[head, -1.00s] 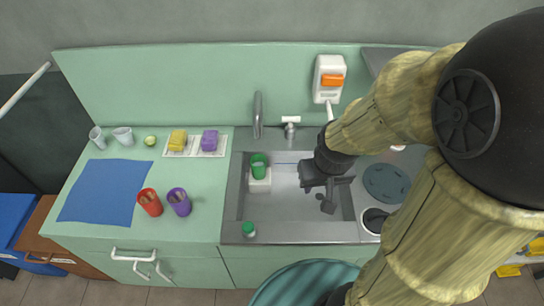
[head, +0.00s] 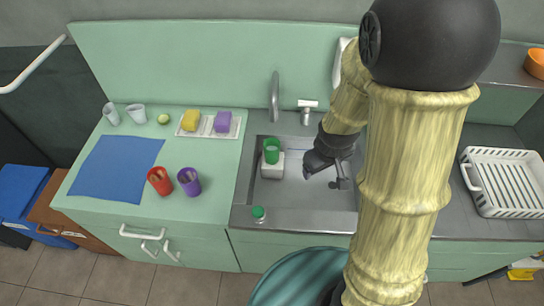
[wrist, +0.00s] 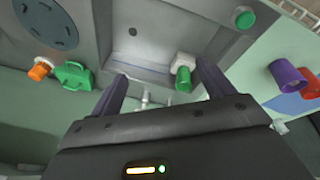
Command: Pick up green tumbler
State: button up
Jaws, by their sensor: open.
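My arm hides the right part of the sink in the head view.
The faucet (head: 275,97) rises behind the tumbler. A green-capped item (head: 258,213) sits on the sink's front edge. Red (head: 160,181) and purple (head: 189,181) cups stand on the left counter. A white dish rack (head: 503,182) is on the right.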

jog(key=w+f+n+t+h+b, duration=0.25)
jog(key=w+f+n, duration=0.5)
jog(key=f, duration=0.45)
jog(key=n+t+y+b, duration=0.2)
jog(key=n+t+b, duration=0.5)
jog(key=n, duration=1.6)
send_over(271, 157)
jog(key=s, duration=0.4)
notch_tip(271, 157, down, 6)
jog(key=t, duration=0.1)
jog(key=shift+w+a+m+p, duration=0.15)
jog(key=shift+a+m+p, duration=0.1)
jog(key=shift+p, duration=0.1)
jog(key=shift+d+f+h, duration=0.1)
jog(key=shift+h, duration=0.15)
notch_tip(271, 157, down, 8)
jog(key=b, duration=0.6)
jog(key=shift+b, duration=0.35)
